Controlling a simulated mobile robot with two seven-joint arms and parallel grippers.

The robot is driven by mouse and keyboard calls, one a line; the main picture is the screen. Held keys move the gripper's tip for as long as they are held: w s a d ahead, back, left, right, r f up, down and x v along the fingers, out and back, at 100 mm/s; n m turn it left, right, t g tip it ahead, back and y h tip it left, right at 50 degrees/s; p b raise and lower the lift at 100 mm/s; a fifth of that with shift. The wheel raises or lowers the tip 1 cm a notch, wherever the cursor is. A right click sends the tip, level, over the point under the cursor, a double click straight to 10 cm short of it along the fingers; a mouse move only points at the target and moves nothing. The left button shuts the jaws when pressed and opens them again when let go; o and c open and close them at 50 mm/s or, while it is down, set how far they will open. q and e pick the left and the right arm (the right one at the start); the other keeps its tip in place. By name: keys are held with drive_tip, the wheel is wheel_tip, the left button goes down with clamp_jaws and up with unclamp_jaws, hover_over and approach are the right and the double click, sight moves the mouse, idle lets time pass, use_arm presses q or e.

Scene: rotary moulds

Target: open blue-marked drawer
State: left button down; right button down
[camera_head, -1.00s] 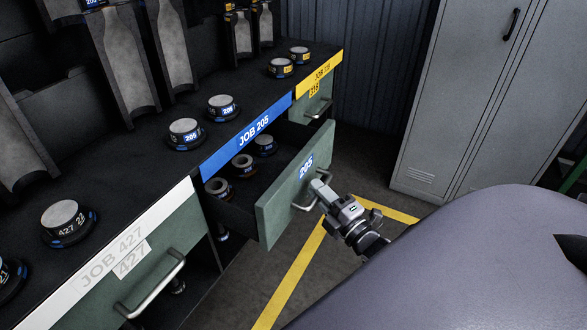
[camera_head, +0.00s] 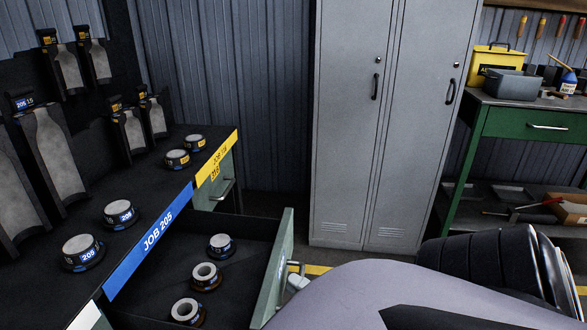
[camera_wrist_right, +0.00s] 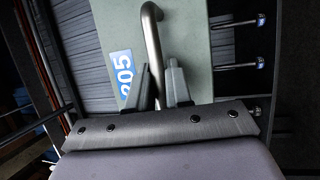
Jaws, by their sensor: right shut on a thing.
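The blue-marked drawer (camera_head: 274,272) stands pulled well out from under the blue JOB 205 strip (camera_head: 150,240). Its green front bears a blue 205 label (camera_wrist_right: 122,72) in the right wrist view. Inside lie 3 round pieces, one with a pale top (camera_head: 221,243) and two ring-shaped (camera_head: 206,273). My right gripper (camera_head: 297,278) is at the outer side of the drawer front, mostly hidden by my arm. The right wrist view shows its two fingers (camera_wrist_right: 162,86) shut on the metal bar handle (camera_wrist_right: 152,35). My left gripper is not in view.
Round pieces (camera_head: 82,250) stand on the dark bench top, with tall mould halves (camera_head: 50,150) behind. A yellow-marked drawer (camera_head: 224,183) sits closed beyond. A grey locker (camera_head: 350,150) and a green workbench (camera_head: 500,121) stand further back.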

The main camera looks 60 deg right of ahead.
drive_tip(key=c, duration=1.1)
unclamp_jaws()
drive_tip(key=shift+s+f, duration=0.2)
drive_tip(key=shift+s, duration=1)
drive_tip(key=shift+s+f, duration=0.2)
drive_tip(key=shift+s, duration=0.95)
drive_tip(key=shift+s+f, duration=0.2)
drive_tip(key=shift+s, duration=1)
